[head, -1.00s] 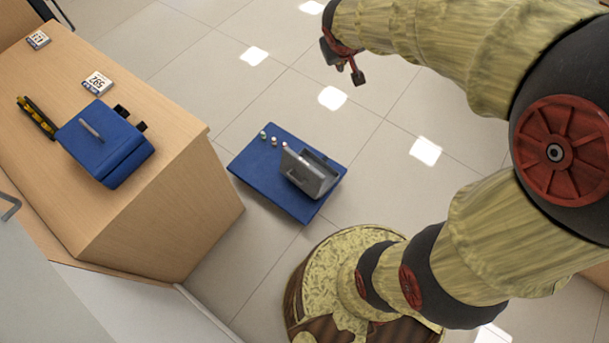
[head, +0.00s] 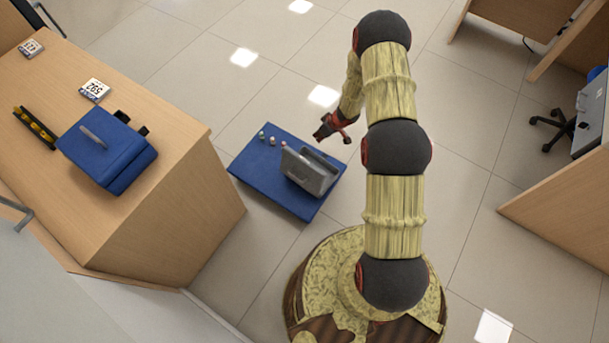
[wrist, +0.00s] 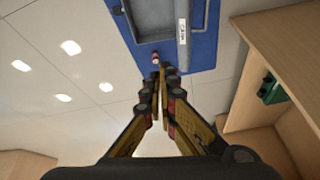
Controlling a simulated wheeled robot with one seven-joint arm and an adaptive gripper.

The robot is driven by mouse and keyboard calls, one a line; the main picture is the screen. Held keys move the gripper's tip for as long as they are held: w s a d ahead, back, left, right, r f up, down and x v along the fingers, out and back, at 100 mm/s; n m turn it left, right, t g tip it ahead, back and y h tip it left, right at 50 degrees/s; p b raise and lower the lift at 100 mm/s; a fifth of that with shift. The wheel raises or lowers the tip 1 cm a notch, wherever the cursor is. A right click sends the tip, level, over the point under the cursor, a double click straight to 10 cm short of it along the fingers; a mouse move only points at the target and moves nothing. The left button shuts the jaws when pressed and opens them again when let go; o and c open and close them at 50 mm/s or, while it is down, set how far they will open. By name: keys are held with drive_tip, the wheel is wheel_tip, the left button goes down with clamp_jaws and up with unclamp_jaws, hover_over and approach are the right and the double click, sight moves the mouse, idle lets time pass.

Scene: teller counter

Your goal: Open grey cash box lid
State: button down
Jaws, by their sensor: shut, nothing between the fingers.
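The grey cash box (head: 312,172) sits on a low blue platform (head: 262,177) beside the counter. Its lid appears raised, standing up from the body. In the wrist view the grey box (wrist: 158,14) shows at the top with its inside visible, and a labelled grey panel (wrist: 184,36) stands along its right side. My gripper (head: 324,133) is shut and empty, close beyond the box in the head view. In the wrist view its fingertips (wrist: 161,68) meet just below the box and apart from it.
Several small pale cylinders (head: 272,142) stand on the platform's far left edge. A wooden counter (head: 160,185) on the left carries a blue box (head: 106,150) and numbered cards (head: 95,90). Desks (head: 560,215) stand at the right. The tiled floor between is open.

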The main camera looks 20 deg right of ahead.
sight(304, 175)
drive_tip(key=s+a+f, duration=0.1)
drive_tip(key=s+f, duration=0.1)
drive_tip(key=f, duration=0.1)
drive_tip(key=s+a+f+g+y, duration=0.1)
drive_tip(key=s+a+f, duration=0.1)
drive_tip(key=s+f, duration=0.1)
drive_tip(key=s+a+f+y, duration=0.1)
drive_tip(key=s+f, duration=0.1)
drive_tip(key=f, duration=0.3)
drive_tip(key=shift+s+a+f+g, duration=0.2)
drive_tip(key=shift+s+a+g, duration=0.1)
drive_tip(key=shift+g, duration=0.1)
drive_tip(key=shift+y, duration=0.3)
drive_tip(key=b+x, duration=0.4)
drive_tip(key=x, duration=0.5)
drive_tip(key=shift+w+a+f, duration=0.1)
drive_tip(key=shift+f, duration=0.25)
drive_tip(key=shift+a, duration=0.1)
